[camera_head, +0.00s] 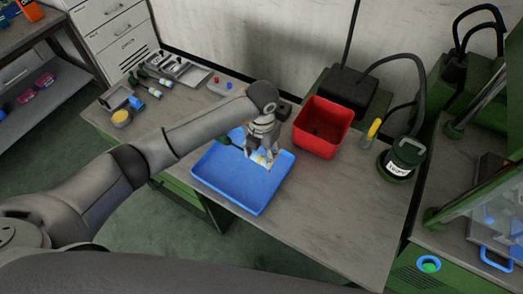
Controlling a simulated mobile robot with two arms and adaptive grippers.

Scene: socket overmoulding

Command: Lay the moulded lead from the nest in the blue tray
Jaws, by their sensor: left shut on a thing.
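The blue tray (237,188) lies on the workbench near its front edge. My left gripper (263,163) points down over the back part of the tray and is shut on the moulded lead (226,141). The lead's dark green end sticks out to the left of the fingers, and a pale yellow and white part shows between them. I cannot tell whether the lead touches the tray floor. The rest of the tray that I can see is empty. My right gripper is not in view.
A red bin (322,127) stands just right of the tray. A dark green labelled canister (403,158) and a yellow-handled tool (373,130) are farther right. Small parts and a grey tray (180,68) lie at the back left. The bench's front right is clear.

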